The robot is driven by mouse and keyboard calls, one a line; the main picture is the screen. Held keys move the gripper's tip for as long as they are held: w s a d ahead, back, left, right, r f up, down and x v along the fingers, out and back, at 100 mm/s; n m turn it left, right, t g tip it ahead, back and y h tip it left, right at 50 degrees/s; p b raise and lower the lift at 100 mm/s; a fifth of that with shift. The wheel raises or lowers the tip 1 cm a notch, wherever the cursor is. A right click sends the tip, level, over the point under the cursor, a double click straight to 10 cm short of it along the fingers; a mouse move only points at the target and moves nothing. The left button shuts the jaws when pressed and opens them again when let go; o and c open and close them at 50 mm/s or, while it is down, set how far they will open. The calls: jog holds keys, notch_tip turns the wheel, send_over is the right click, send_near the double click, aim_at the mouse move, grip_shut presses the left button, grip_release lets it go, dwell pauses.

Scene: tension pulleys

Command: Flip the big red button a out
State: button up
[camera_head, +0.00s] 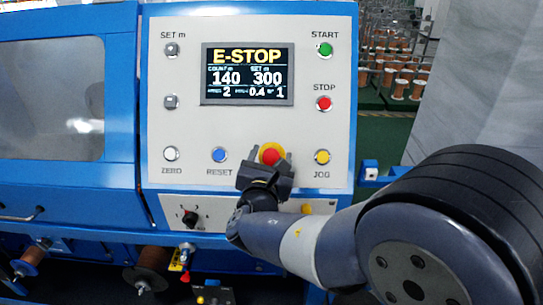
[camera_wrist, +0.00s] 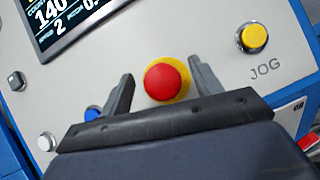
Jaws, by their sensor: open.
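The big red button (camera_head: 271,155) sits on a yellow round base at the lower middle of the grey control panel (camera_head: 180,120). In the wrist view the red button (camera_wrist: 166,83) shows between my two fingers, with its yellow base around it. My gripper (camera_head: 268,158) is open, with one finger on each side of the button. In the wrist view both fingers of my gripper (camera_wrist: 160,85) look apart from the button. The screen (camera_head: 248,74) reads E-STOP, with 140 and 300 below it.
A blue RESET button (camera_head: 219,155) is to the left, and a yellow JOG button (camera_head: 322,157) to the right. A red STOP button (camera_head: 324,103) and a green START button (camera_head: 326,49) are above right. A black knob (camera_head: 189,218) is below left.

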jog(key=s+a+b, duration=0.1)
jog(key=s, duration=0.9)
jog(key=shift+a, duration=0.25)
jog(key=shift+w, duration=0.2)
jog(key=w, duration=0.3)
jog(key=w+d+p, duration=0.1)
jog(key=w, duration=0.6)
jog(key=shift+w+d, duration=0.2)
jog(key=shift+d, duration=0.15)
jog(key=shift+w+f+p, duration=0.1)
jog(key=shift+w+p, duration=0.2)
jog(key=shift+p, duration=0.1)
jog(key=shift+s, duration=0.1)
